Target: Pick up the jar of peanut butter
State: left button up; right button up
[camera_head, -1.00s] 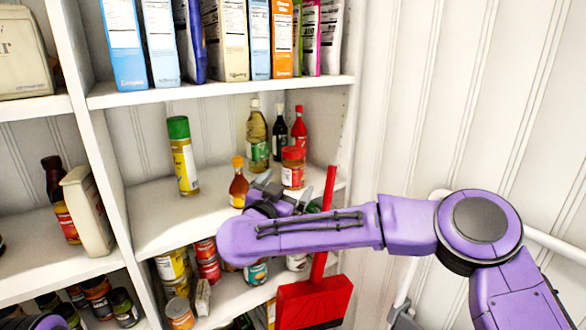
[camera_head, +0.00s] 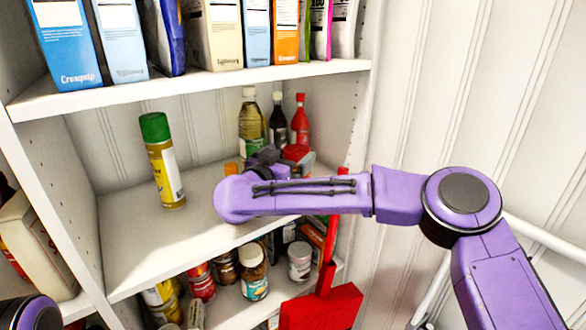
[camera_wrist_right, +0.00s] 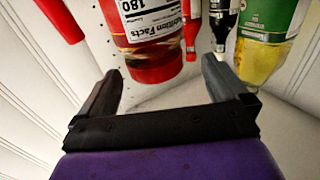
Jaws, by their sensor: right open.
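The jar of peanut butter, a red-lidded jar (camera_head: 297,152), stands on the middle shelf. In the head view my right gripper and forearm hide most of it. In the right wrist view a large red jar with a nutrition label (camera_wrist_right: 150,38) fills the top centre, just beyond and between the fingertips. My right gripper (camera_head: 285,160) is open and empty in front of the jar; its two spread fingers also show in the wrist view (camera_wrist_right: 160,75). I cannot tell whether a finger touches the jar. My left gripper is not in view.
Behind the jar stand an oil bottle (camera_head: 251,122), a dark bottle (camera_head: 278,125) and a red bottle (camera_head: 300,120). A green-capped can (camera_head: 162,165) stands left, with bare shelf around it. Boxes line the shelf above. A red dustpan (camera_head: 322,306) hangs in front below.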

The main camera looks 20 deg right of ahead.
aim_at(302, 146)
jog(key=p+x, duration=0.1)
jog(key=x, duration=0.1)
jog(key=p+x, duration=0.1)
jog(key=x, duration=0.1)
jog(key=p+x, duration=0.1)
jog(key=shift+d+f, duration=0.1)
jog(key=shift+d, duration=0.5)
jog(key=shift+w, duration=0.1)
jog(key=shift+a, duration=0.15)
jog(key=shift+c, duration=0.7)
grip_shut()
